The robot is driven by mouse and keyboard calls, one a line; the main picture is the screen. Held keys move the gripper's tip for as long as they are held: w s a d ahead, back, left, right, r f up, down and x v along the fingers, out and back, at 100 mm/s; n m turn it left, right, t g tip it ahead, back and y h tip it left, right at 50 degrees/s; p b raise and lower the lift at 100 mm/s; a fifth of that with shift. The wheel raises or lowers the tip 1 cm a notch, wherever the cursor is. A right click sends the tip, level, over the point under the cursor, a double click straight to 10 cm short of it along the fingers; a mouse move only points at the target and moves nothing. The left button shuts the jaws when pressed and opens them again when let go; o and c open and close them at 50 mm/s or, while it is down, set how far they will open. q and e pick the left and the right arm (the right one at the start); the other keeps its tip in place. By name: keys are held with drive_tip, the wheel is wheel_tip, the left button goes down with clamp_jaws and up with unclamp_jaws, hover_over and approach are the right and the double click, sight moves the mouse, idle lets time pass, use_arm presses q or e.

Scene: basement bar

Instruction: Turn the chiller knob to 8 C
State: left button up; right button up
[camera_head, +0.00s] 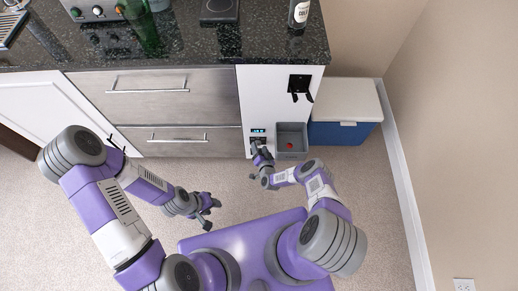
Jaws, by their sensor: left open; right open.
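The chiller's control panel is on the white cabinet front below the counter, with a small lit cyan display (258,130) too small to read. A dark strip sits just below the display; the knob cannot be told apart from my gripper there. My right gripper (259,150) is open, right in front of the panel and just below the display. Whether it touches the knob cannot be seen. My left gripper (211,213) is open and empty, above the carpet in front of the drawers.
A grey bin (291,128) holding a small red item (290,146) is just right of the panel. A black holder (300,84) is above it. A blue cooler with a white lid (345,100) stands at the right. Bottles (299,14) stand on the dark counter (190,45). Carpet at left is clear.

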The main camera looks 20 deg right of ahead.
drive_tip(key=shift+w+f, duration=0.2)
drive_tip(key=shift+w, duration=0.4)
drive_tip(key=c, duration=1)
drive_tip(key=shift+c, duration=0.2)
drive_tip(key=n, duration=0.1)
drive_tip(key=n+h, duration=0.1)
drive_tip(key=n+g, duration=0.1)
drive_tip(key=shift+a+r+h, duration=0.15)
drive_tip(key=shift+a+h, duration=0.1)
drive_tip(key=shift+h, duration=0.15)
drive_tip(key=n+g+h, duration=0.1)
drive_tip(key=n+h, duration=0.1)
drive_tip(key=n, duration=0.1)
drive_tip(key=shift+a+n, duration=0.15)
drive_tip(key=shift+n, duration=0.25)
